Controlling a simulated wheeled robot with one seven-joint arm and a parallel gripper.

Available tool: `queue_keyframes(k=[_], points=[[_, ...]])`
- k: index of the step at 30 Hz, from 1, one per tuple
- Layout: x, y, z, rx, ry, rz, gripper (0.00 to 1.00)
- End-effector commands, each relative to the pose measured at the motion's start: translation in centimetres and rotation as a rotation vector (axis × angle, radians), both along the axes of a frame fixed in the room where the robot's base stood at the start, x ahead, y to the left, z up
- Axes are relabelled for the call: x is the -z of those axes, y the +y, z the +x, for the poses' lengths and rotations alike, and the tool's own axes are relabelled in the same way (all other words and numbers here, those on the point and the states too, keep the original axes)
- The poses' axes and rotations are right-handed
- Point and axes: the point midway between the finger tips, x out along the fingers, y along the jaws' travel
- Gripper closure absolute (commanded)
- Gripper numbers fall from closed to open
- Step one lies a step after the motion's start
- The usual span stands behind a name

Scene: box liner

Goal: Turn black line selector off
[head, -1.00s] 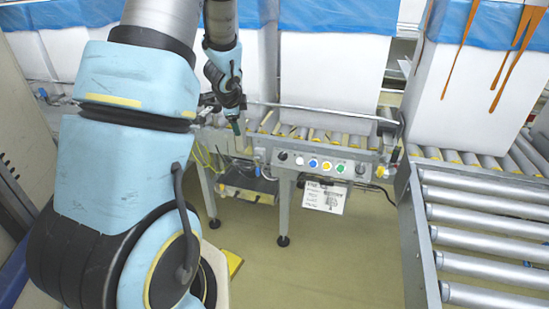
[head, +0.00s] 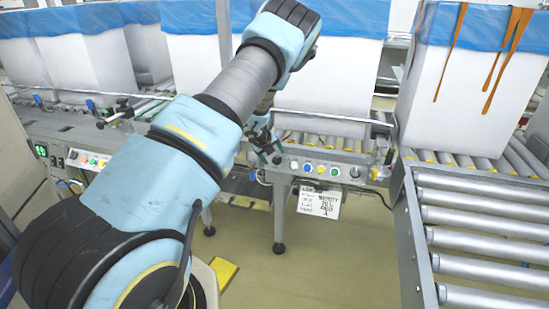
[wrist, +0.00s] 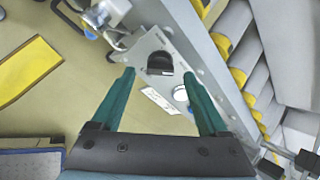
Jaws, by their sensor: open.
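A black selector knob (wrist: 160,62) sits on the grey control panel (wrist: 140,48) in the wrist view, beside a white label. In the head view it shows at the left end of the panel (head: 345,180), partly by my fingertips (head: 277,154). My gripper (wrist: 159,75) is open, with one green finger to each side of the knob in the picture. I see no contact, and the gap in depth is hard to judge. A white button (wrist: 180,94) lies near the right finger. A second black knob (head: 355,172) is at the panel's right end.
Blue (head: 308,167), yellow (head: 321,169) and green (head: 334,171) buttons sit between the knobs. Roller conveyors (head: 480,235) and white boxes with blue liners (head: 335,80) stand behind and at right. A paper sheet (head: 319,201) hangs below the panel.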

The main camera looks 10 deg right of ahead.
Motion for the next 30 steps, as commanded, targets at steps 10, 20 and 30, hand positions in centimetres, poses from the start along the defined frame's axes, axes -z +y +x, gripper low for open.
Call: queue_keyframes(k=[10,20,30], points=[[2.1,-1.0,1.1,-0.001,0.000,-0.002,0.22],[2.0,-1.0,1.1,-0.001,0.000,-0.002,0.36],[2.0,-0.9,1.1,-0.002,0.001,-0.001,0.74]])
